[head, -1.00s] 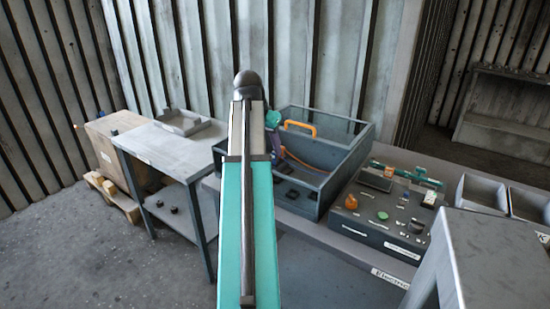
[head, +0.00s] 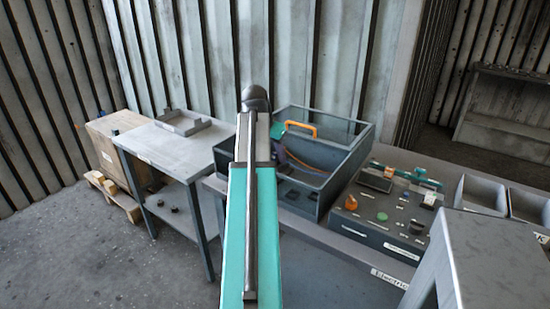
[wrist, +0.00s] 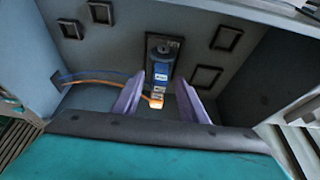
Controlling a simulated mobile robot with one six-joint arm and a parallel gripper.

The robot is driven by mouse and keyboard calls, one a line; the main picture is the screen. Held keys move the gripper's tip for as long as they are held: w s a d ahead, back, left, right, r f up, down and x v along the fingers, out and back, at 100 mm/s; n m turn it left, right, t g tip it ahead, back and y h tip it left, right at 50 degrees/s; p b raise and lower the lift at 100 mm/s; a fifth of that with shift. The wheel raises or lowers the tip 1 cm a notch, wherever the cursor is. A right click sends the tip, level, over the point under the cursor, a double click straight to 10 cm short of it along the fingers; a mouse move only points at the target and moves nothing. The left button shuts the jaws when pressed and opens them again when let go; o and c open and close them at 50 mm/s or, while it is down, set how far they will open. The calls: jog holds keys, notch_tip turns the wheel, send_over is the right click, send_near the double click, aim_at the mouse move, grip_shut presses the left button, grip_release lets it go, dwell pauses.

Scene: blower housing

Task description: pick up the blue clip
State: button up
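In the wrist view a blue clip (wrist: 162,73) sits against a dark plate on the inner face of the grey housing (wrist: 110,52). A pale block with an orange end lies just below it. My gripper (wrist: 159,86) has two purple fingers spread apart, with the clip in view between and beyond them. I cannot tell how much depth separates the fingertips from the clip; neither finger is seen closed on it. In the head view my arm hides most of the gripper, inside the open housing (head: 341,168); the clip is not visible there.
An orange cable (wrist: 92,81) runs from the left wall toward the clip. Several dark square fittings surround it. The housing has an orange handle (head: 300,130) at its back. A control panel (head: 385,215) stands to the right, a grey side table (head: 165,145) to the left.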

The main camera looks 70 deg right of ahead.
jog(key=shift+d+f, duration=0.1)
jog(key=shift+f, duration=0.2)
dwell(0.4)
jog(key=c, duration=0.9)
